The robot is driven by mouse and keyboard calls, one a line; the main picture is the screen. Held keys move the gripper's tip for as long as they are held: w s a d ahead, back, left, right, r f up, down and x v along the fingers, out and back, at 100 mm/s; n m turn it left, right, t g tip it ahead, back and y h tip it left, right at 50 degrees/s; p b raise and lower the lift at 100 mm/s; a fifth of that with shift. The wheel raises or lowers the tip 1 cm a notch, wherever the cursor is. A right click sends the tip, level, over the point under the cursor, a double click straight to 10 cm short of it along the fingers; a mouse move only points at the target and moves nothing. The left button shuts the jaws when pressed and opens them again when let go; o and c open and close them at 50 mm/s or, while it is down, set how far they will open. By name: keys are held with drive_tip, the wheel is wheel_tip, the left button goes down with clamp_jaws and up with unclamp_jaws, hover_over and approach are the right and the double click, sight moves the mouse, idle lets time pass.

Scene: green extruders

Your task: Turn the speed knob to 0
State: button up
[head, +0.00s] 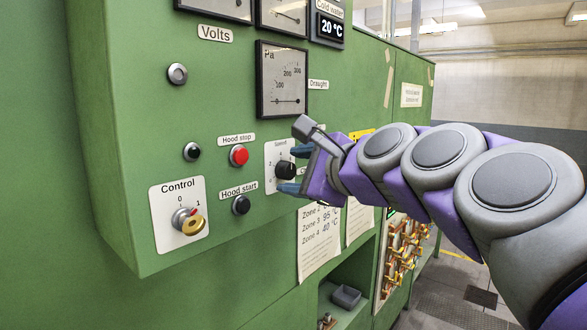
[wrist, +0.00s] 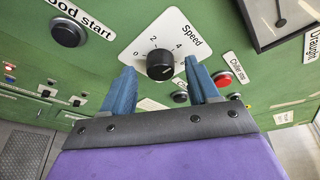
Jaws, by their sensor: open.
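The speed knob (head: 286,171) is a round black knob on a white plate marked "Speed" on the green panel. In the wrist view the knob (wrist: 160,66) sits near the centre, with 0, 2 and 4 readable around it. Its pointer is too small to read surely. My gripper (head: 293,169) is open in front of the knob. In the wrist view its two blue fingers (wrist: 159,72) stand left and right of the knob, with a gap on each side. In the head view the fingers cover part of the plate. Whether they touch the panel cannot be told.
A red hood stop button (head: 239,155) and a black hood start button (head: 241,205) sit left of the knob. A control key switch (head: 187,220) is lower left. A red chiller stop button (wrist: 222,79) is right of my fingers in the wrist view. Paper sheets hang below.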

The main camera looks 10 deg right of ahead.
drive_tip(key=shift+w+a+f, duration=0.1)
drive_tip(key=shift+w+a, duration=0.05)
drive_tip(key=shift+w, duration=0.3)
drive_tip(key=c, duration=1)
